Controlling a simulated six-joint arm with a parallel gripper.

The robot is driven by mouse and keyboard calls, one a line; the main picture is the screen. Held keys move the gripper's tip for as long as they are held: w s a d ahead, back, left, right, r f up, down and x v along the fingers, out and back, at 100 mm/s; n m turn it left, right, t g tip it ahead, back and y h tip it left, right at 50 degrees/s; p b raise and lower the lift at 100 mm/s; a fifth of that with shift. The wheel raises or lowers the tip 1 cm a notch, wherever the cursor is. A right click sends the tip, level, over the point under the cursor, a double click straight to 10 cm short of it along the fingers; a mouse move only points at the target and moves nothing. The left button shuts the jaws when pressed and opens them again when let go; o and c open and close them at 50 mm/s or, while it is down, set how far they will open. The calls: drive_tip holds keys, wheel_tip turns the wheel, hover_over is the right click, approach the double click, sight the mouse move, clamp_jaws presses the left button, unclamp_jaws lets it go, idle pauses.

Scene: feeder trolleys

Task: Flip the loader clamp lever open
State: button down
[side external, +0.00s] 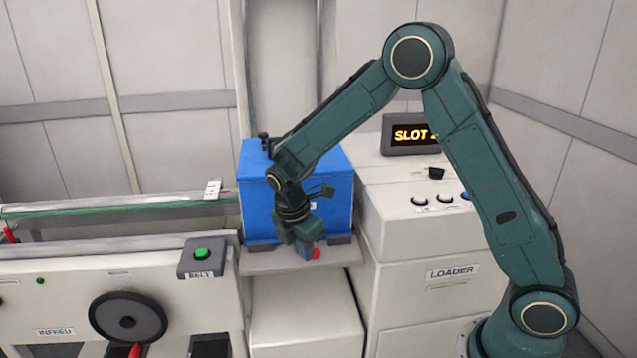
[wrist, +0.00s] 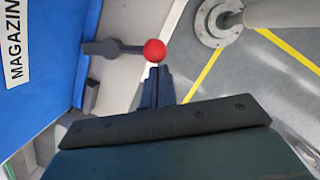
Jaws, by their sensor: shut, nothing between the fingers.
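The loader clamp lever is a short dark arm (wrist: 125,47) with a red ball knob (wrist: 155,50) at its end, beside the blue magazine box (wrist: 45,75) in the wrist view. In the side external view the red knob (side external: 316,254) shows low at the front of the blue box (side external: 330,200); the lever's arm is mostly hidden there by my gripper. My gripper (side external: 306,251) is shut and empty, pointing down right beside the knob. In the wrist view its fingertips (wrist: 158,72) lie just below the ball; I cannot tell whether they touch it.
The box stands on a light ledge (side external: 285,262). The loader cabinet (side external: 420,285), with buttons and a display (side external: 411,134), stands to the right. To the left are a conveyor (side external: 110,208), a belt button box (side external: 206,258) and a dark handwheel (side external: 127,317). A post base (wrist: 215,22) stands on the floor.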

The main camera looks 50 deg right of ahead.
drive_tip(key=d+n, duration=0.1)
drive_tip(key=s+d+n, duration=0.1)
drive_tip(key=n, duration=0.1)
drive_tip(key=shift+s+n+t, duration=0.25)
drive_tip(key=shift+n+t, duration=0.05)
drive_tip(key=shift+t, duration=0.1)
drive_tip(key=d+n, duration=0.3)
drive_tip(key=d, duration=0.1)
drive_tip(key=shift+s+t, duration=0.3)
drive_tip(key=shift+t, duration=0.1)
drive_tip(key=shift+w+d, duration=0.25)
drive_tip(key=shift+d, duration=0.75)
drive_tip(key=shift+d, duration=0.15)
drive_tip(key=shift+s+a+r, duration=0.15)
drive_tip(key=shift+s+a, duration=0.15)
drive_tip(key=shift+s, duration=0.05)
drive_tip(key=s+a+r, duration=0.3)
drive_tip(key=s+r, duration=0.1)
drive_tip(key=r, duration=0.6)
drive_tip(key=shift+s, duration=0.25)
